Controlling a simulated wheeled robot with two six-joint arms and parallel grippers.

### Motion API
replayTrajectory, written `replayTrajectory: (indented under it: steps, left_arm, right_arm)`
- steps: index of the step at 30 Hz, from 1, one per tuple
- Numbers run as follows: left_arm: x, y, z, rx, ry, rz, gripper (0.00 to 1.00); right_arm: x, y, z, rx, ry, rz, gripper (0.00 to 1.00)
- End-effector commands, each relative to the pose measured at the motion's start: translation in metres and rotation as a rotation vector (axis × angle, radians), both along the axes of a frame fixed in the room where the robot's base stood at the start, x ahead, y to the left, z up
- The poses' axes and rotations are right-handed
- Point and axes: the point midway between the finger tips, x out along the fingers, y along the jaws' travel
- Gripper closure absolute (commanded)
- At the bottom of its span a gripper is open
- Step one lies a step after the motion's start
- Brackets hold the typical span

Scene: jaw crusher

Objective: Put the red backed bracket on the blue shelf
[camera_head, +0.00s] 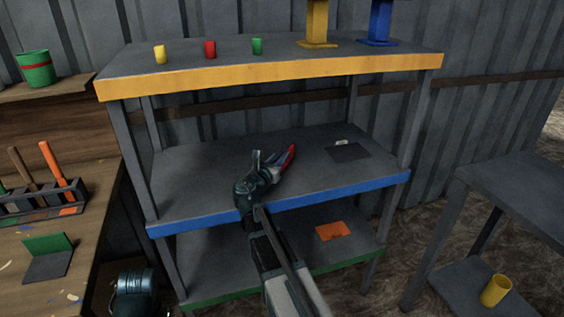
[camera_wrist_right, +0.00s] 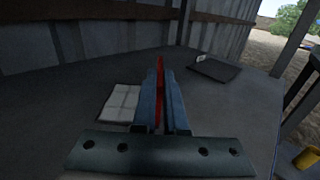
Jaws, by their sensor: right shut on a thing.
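The blue shelf (camera_head: 200,200) is the middle level of the rack, a grey board with a blue front edge. My right gripper (camera_head: 283,160) is over this shelf, reaching in from the front. It is shut on the red-backed bracket (camera_head: 291,153), whose upright red back shows between the fingers; in the right wrist view the red back (camera_wrist_right: 160,75) stands edge-on between them. A pale square plate (camera_wrist_right: 122,103) shows left of the fingers there; I cannot tell whether it belongs to the bracket. Whether the bracket touches the board is unclear.
A dark flat plate (camera_head: 348,151) with a small white piece lies at the blue shelf's right rear. An orange piece (camera_head: 333,231) lies on the green-edged shelf below. The yellow-edged shelf (camera_head: 270,70) overhangs above, with posts at the corners. A green-backed bracket (camera_head: 48,258) is on the left bench.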

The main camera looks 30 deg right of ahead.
Motion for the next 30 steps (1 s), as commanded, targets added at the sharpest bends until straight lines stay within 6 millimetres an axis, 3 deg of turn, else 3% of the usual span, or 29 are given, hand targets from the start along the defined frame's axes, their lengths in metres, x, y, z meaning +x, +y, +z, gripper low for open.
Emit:
replayTrajectory:
  steps: [9,10,14,25,30]
  left_arm:
    - [0.0,0.0,-0.003,0.0,0.0,0.0,0.47]
    - [0.0,0.0,-0.001,0.0,0.0,0.0,0.47]
    - [0.0,0.0,-0.001,0.0,0.0,0.0,0.47]
    - [0.0,0.0,0.004,0.0,0.0,0.0,0.47]
    - [0.0,0.0,0.002,0.0,0.0,0.0,0.47]
  right_arm:
    - [0.0,0.0,-0.003,-0.001,0.0,0.0,1.0]
    - [0.0,0.0,-0.001,0.0,0.0,0.0,0.85]
    - [0.0,0.0,-0.001,0.0,0.0,0.0,0.61]
    - [0.0,0.0,0.004,0.0,0.0,0.0,0.6]
    - [-0.016,0.024,0.002,0.0,0.0,0.004,0.6]
